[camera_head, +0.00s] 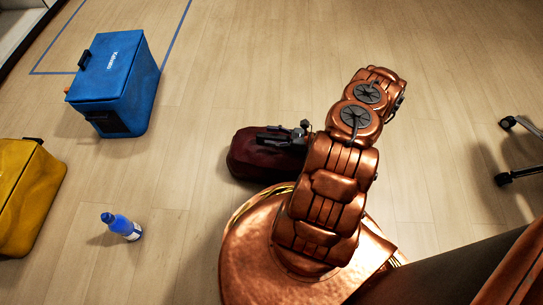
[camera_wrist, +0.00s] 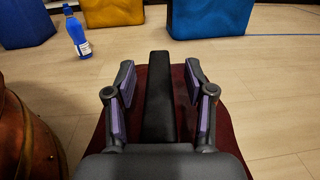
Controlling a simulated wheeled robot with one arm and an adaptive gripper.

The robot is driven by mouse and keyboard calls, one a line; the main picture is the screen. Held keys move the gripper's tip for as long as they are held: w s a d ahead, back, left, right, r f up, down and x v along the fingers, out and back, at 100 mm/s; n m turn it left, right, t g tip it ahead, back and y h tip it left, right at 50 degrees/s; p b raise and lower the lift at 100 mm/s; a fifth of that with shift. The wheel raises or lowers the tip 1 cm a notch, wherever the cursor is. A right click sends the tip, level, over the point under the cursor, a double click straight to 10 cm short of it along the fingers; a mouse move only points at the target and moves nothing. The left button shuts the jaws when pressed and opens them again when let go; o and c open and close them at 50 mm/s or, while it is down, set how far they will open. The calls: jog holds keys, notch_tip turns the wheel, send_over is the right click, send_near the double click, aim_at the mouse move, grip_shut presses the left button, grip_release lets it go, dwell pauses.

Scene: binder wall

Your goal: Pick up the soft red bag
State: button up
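The soft dark red bag (camera_head: 252,162) lies on the floor close to my base, left of my arm in the head view. In the wrist view the bag (camera_wrist: 223,130) is below my gripper, and its black handle (camera_wrist: 159,110) runs up the middle. My gripper (camera_head: 272,138) is over the bag's top. In the wrist view my gripper (camera_wrist: 159,82) is open, with one purple-padded finger on each side of the handle and gaps visible between. The palm hides the near part of the bag.
A blue cooler bag (camera_head: 115,80) stands at the upper left, and a yellow bag (camera_head: 28,195) at the left edge. A blue bottle (camera_head: 122,226) stands on the floor between the yellow bag and my base. Black chair legs (camera_head: 520,150) show at the right. The upper-middle floor is clear.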

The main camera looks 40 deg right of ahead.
grip_shut()
dwell(0.6)
